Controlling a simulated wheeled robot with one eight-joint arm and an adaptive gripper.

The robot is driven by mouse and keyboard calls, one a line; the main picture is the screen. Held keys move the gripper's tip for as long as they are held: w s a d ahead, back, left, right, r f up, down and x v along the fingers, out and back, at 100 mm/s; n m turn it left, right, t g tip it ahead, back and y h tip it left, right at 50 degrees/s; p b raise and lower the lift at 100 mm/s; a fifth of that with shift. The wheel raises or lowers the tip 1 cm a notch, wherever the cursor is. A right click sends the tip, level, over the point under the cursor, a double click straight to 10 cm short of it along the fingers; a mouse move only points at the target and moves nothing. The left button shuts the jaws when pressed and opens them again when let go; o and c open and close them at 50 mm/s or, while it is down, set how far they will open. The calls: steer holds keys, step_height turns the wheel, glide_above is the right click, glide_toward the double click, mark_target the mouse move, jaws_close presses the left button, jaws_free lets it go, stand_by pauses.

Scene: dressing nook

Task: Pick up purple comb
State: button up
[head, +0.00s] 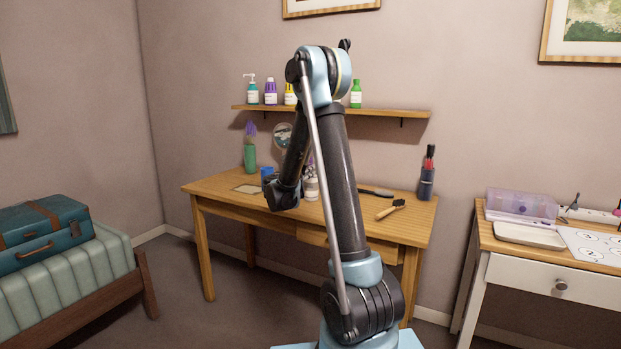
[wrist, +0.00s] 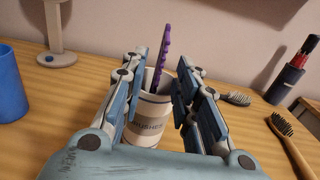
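The purple comb (wrist: 162,52) stands upright, leaning slightly, in a white cup (wrist: 148,125) with a tan, lettered band in the wrist view. My gripper (wrist: 160,72) is open. Its fingers are spread on either side of the comb and the cup's upper part, with a gap between the right finger and the comb. The comb's lower end is hidden inside the cup. In the head view the cup (head: 311,188) shows partly beside my arm on the wooden table, and I cannot make out the comb there.
A blue cup (wrist: 10,85) and a mirror stand (wrist: 56,45) are at left on the table (head: 225,187). A wooden brush (wrist: 290,140), a dark hairbrush (wrist: 236,98) and a dark holder (wrist: 285,82) are at right. A shelf (head: 395,112) with bottles hangs above.

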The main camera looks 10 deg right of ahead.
steer(key=shift+x, duration=2.6)
steer(key=shift+a+r, duration=0.1)
steer(key=shift+r, duration=0.1)
jaws_close()
